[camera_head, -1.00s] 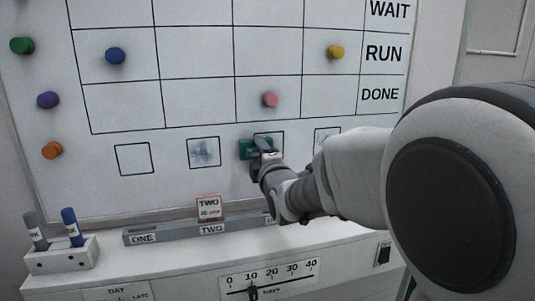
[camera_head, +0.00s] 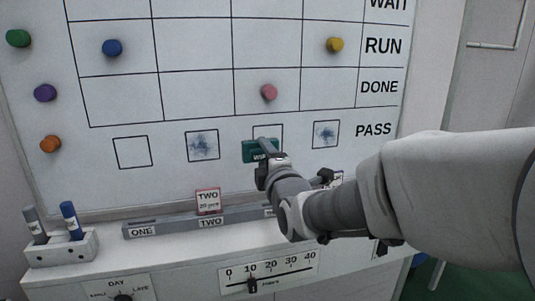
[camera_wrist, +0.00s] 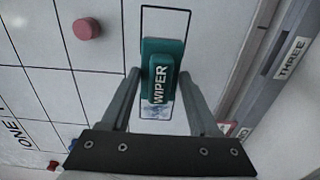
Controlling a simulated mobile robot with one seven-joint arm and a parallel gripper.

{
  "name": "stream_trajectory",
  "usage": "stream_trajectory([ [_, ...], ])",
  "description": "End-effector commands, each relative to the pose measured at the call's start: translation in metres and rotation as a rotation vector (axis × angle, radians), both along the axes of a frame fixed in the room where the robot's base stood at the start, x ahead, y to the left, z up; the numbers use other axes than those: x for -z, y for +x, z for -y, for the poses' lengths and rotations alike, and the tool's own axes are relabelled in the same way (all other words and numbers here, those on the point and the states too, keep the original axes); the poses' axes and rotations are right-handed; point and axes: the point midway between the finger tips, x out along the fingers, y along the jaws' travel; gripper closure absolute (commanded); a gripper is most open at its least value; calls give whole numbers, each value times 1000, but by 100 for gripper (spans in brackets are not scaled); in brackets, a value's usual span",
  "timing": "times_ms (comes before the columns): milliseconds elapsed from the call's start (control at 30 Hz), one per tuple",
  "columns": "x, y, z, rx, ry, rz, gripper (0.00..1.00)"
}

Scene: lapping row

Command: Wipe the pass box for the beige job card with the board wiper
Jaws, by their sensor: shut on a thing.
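My gripper (camera_head: 259,160) is shut on the green board wiper (camera_head: 256,151), labelled WIPER. The wiper lies against the board over the lower part of the third pass box (camera_head: 267,126), overlapping its left edge in the head view. In the wrist view the wiper (camera_wrist: 161,62) sits between my fingers (camera_wrist: 159,77), within the box outline (camera_wrist: 178,8). A faint blue smear (camera_wrist: 158,111) shows beside the wiper there. A card marked TWO (camera_head: 208,201) with a red edge stands at slot TWO. I cannot make out a beige card; my arm hides part of the rack.
The first pass box (camera_head: 132,152) looks clean; the second (camera_head: 202,145) and fourth (camera_head: 326,134) have blue smears. A grey rack (camera_head: 170,227) runs below. A pen holder (camera_head: 62,249) stands at left. Coloured magnets, including a pink one (camera_head: 269,92), sit on the board.

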Motion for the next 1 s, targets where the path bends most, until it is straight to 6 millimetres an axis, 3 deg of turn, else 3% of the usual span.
stream_trajectory([
  [300, 0, -2, 1, 1, 1, 1, 83],
  [667, 0, -28, 9, 1, 2, -1, 83],
  [1000, 0, -29, 9, 1, 0, 0, 83],
])
